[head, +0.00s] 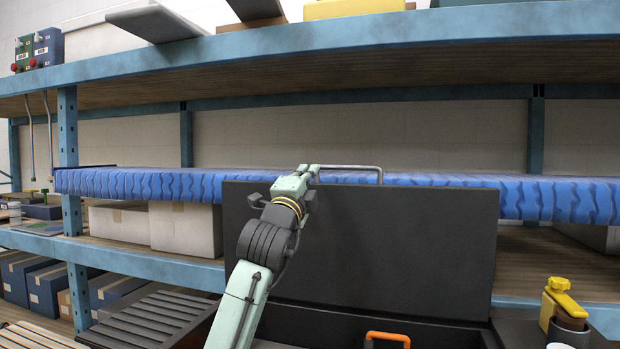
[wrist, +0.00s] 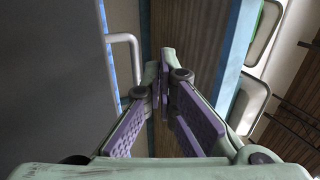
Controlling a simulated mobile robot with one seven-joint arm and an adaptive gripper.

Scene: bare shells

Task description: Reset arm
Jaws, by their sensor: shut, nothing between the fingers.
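My arm reaches up from the bottom of the head view, in front of a dark raised panel (head: 400,245). My gripper (head: 310,170) is at the panel's top edge, beside a grey metal handle (head: 365,167). In the wrist view, my gripper (wrist: 164,90) shows purple-padded fingers with the tips together and nothing between them. The handle (wrist: 128,40) stands to the left of the fingers there, apart from them. The dark panel (wrist: 50,80) fills the left side.
A blue shelf rack (head: 400,38) stands behind, with a long blue wavy-patterned piece (head: 560,200) across it. White boxes (head: 185,228) sit on the lower shelf. A yellow-topped object (head: 565,298) and an orange handle (head: 387,337) are at the lower right. Dark slatted grating (head: 155,318) lies left of my arm.

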